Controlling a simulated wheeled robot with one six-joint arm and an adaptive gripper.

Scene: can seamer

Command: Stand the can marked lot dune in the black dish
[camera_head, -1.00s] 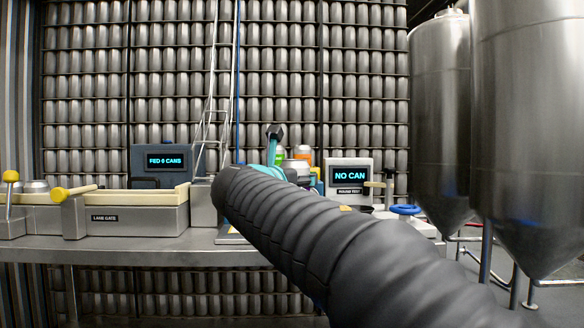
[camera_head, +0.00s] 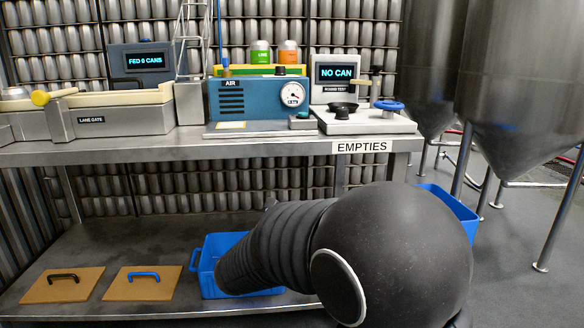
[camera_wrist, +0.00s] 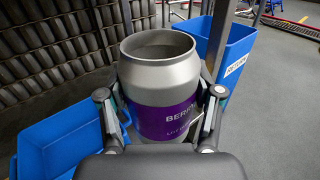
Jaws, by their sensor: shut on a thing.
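My gripper (camera_wrist: 162,105) is shut on a silver can with a purple label (camera_wrist: 165,75), in the wrist view. The can is open at the top and roughly upright. Its label begins "BERR"; the lot line below is too small to read. In the head view my arm hides the gripper and this can. The black dish (camera_head: 342,107) sits on the pale base of the "NO CAN" tester (camera_head: 336,72), on the bench at right, and looks empty.
A blue air unit (camera_head: 258,98) stands left of the tester, with a green can (camera_head: 260,52) and an orange can (camera_head: 288,52) behind. A blue handwheel (camera_head: 389,105) is right of the dish. Blue bins (camera_head: 207,262) (camera_wrist: 235,50) flank the low area.

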